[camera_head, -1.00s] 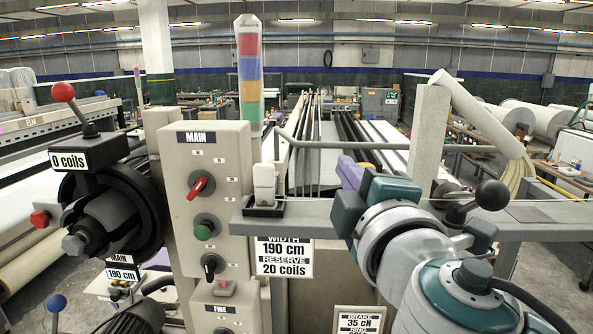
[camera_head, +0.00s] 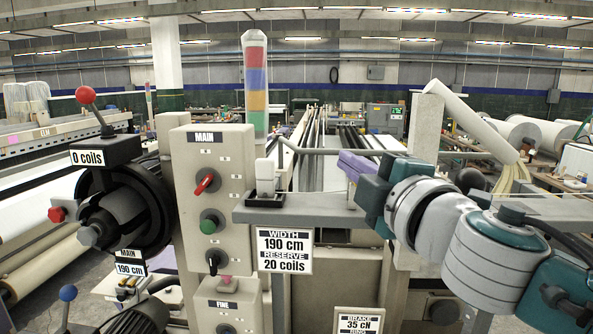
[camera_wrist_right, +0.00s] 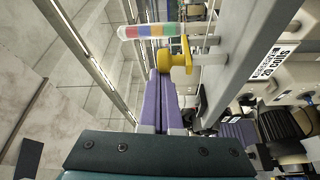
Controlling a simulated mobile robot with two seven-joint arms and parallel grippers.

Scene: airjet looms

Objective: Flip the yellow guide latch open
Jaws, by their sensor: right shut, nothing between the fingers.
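The yellow guide latch (camera_wrist_right: 178,63) shows in the right wrist view just past my fingertips, close to a grey rail. Whether the fingers touch it I cannot tell. In the head view it is hidden, apparently behind my right gripper. My right gripper (camera_head: 345,163) has purple fingers that lie together, shut and empty, above the grey beam; it also shows in the right wrist view (camera_wrist_right: 158,76). My left gripper is not in view.
The grey beam (camera_head: 300,214) with a white block (camera_head: 265,176) runs below my right gripper. A MAIN control panel (camera_head: 210,190) stands to the left, with a striped signal tower (camera_head: 256,85) behind it. A rod (camera_head: 315,151) crosses near my fingertips.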

